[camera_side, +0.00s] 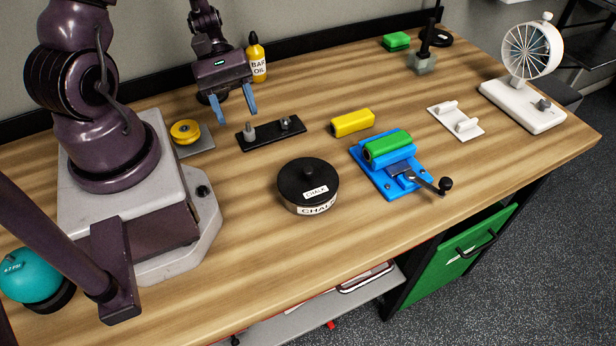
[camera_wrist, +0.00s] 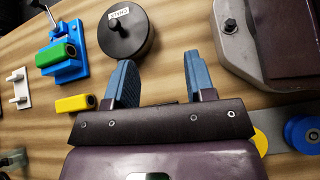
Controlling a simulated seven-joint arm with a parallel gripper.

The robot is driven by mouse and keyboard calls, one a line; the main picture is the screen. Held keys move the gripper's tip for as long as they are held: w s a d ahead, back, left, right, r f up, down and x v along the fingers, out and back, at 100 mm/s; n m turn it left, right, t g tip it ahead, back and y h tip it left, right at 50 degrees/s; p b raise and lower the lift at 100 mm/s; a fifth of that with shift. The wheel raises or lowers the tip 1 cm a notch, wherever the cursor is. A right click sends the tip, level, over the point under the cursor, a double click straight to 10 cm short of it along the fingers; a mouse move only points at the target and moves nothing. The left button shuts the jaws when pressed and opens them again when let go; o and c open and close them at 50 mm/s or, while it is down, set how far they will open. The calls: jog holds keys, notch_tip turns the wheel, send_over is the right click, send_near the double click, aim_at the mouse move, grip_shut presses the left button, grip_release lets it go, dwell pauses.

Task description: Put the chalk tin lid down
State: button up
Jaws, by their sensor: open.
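The chalk tin (camera_side: 305,208) stands on the wooden table at the middle front. Its dark lid (camera_side: 308,178), with a knob and a CHALK label, sits on top of the tin. The lid also shows in the wrist view (camera_wrist: 126,38), at the top. My gripper (camera_side: 235,112) is above the back of the table, behind and left of the tin. Its blue fingers are apart with nothing between them, as the wrist view also shows (camera_wrist: 155,72).
A black plate with metal posts (camera_side: 270,133) lies between my gripper and the tin. A yellow block (camera_side: 352,123) and a blue vise (camera_side: 384,185) holding a green block (camera_side: 388,146) are right of it. A yellow oil bottle (camera_side: 257,62) stands behind my gripper. Bare wood surrounds the tin.

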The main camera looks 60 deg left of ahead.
notch_tip(320, 180, down, 3)
jog(key=w+n+t+h, duration=0.1)
jog(key=n+t+h, duration=0.1)
jog(key=n+t, duration=0.35)
send_near(307, 169)
jog(key=x, duration=0.3)
jog(key=shift+w+f+g, duration=0.15)
jog(key=shift+w+g, duration=0.1)
jog(key=shift+w, duration=0.05)
jog(key=x, duration=0.5)
jog(key=shift+s+d, duration=0.1)
jog(key=shift+d, duration=0.1)
grip_shut()
